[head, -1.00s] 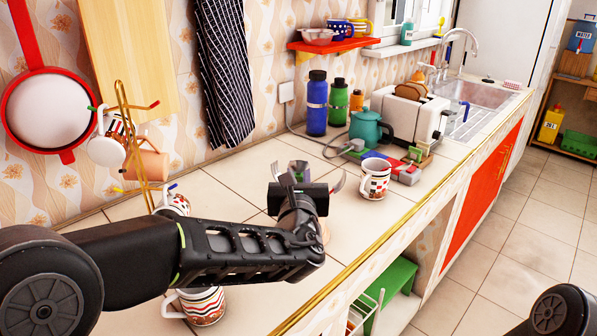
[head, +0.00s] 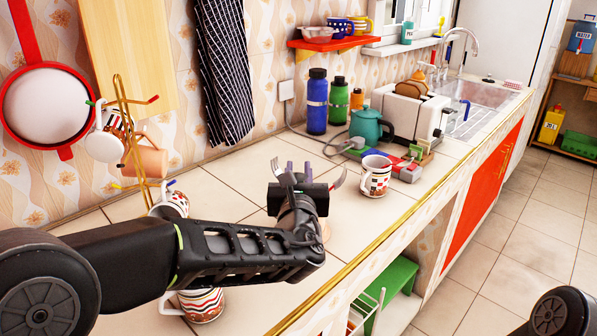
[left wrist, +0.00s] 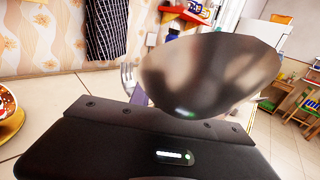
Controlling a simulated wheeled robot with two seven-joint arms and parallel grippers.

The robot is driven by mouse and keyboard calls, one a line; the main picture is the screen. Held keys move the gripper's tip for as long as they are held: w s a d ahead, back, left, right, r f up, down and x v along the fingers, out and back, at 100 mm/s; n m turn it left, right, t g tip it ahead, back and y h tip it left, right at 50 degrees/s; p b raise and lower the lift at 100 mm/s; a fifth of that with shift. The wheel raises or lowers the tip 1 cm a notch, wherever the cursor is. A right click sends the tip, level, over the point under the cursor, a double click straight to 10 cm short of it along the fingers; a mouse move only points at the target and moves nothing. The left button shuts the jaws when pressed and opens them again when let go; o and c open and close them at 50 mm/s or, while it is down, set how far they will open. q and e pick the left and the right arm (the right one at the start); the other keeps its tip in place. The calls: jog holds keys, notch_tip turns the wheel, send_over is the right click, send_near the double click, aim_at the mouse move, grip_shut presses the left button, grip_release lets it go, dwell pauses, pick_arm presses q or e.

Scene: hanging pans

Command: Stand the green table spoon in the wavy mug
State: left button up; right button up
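My left gripper (head: 298,192) is over the counter, beside a cluster of upright cutlery; its fingers are hidden. In the left wrist view a metal spoon bowl (left wrist: 210,72) looms large and blurred just above the gripper body. Its handle is hidden, so I cannot confirm its green colour or any grip on it. A purplish fork (left wrist: 128,76) shows behind the bowl. A mug with wavy stripes (head: 203,304) stands at the counter's front, below my left forearm and partly hidden by it. My right gripper is not in view.
A brass mug stand (head: 133,130) holds hanging mugs. The teal kettle (head: 368,126), toaster (head: 408,112) and bottles are farther back. The middle counter has bare tiles.

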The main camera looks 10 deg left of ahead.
pick_arm(q)
jog(key=shift+o, duration=1.3)
jog(key=shift+r, duration=0.1)
jog(key=shift+r+p, duration=0.6)
jog(key=shift+p, duration=0.25)
jog(key=shift+s+d+f, duration=0.1)
jog(key=shift+s, duration=0.25)
jog(key=s+d+b, duration=0.1)
jog(key=s+d, duration=0.1)
jog(key=s, duration=0.9)
jog(key=shift+s+d, duration=0.1)
